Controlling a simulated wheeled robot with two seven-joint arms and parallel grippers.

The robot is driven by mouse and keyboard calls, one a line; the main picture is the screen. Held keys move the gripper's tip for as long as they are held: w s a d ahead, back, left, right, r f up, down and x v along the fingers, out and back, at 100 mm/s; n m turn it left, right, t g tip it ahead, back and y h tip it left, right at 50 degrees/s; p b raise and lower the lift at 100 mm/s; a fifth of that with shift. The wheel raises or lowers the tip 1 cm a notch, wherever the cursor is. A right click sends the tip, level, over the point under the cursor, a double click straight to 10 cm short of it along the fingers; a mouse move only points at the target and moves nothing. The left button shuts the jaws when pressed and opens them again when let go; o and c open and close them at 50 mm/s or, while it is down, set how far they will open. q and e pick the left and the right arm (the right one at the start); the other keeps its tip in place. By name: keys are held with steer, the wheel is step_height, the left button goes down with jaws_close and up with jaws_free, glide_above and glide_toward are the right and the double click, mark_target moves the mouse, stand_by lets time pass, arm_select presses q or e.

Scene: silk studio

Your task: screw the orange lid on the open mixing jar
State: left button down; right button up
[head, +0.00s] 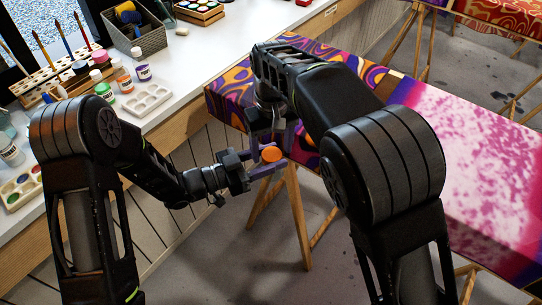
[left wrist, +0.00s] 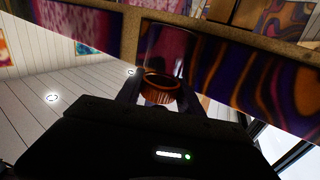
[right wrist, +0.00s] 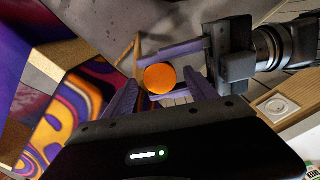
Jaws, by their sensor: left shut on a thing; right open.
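The orange lid (head: 271,154) shows as a round disc at my left gripper (head: 266,162), whose purple fingers lie on either side of it. In the left wrist view the ribbed lid (left wrist: 160,94) lines up with the clear mixing jar (left wrist: 166,48) at the jar's mouth end; I cannot tell whether it is seated. The jar is mostly hidden in the head view.
The white counter (head: 190,75) at left carries paint bottles (head: 122,78), a white palette (head: 148,100), a brush rack (head: 65,75) and a grey basket (head: 140,38). Patterned silk frames on trestles (head: 296,215) stand behind and to the right. Open floor lies below the grippers.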

steer(key=shift+r, duration=1.8)
steer(key=shift+c, duration=0.3)
steer(key=shift+r+n, duration=0.9)
steer(key=shift+r, duration=0.85)
steer(key=shift+f, duration=0.1)
steer(key=shift+f, duration=3.9)
steer(key=shift+c, duration=0.6)
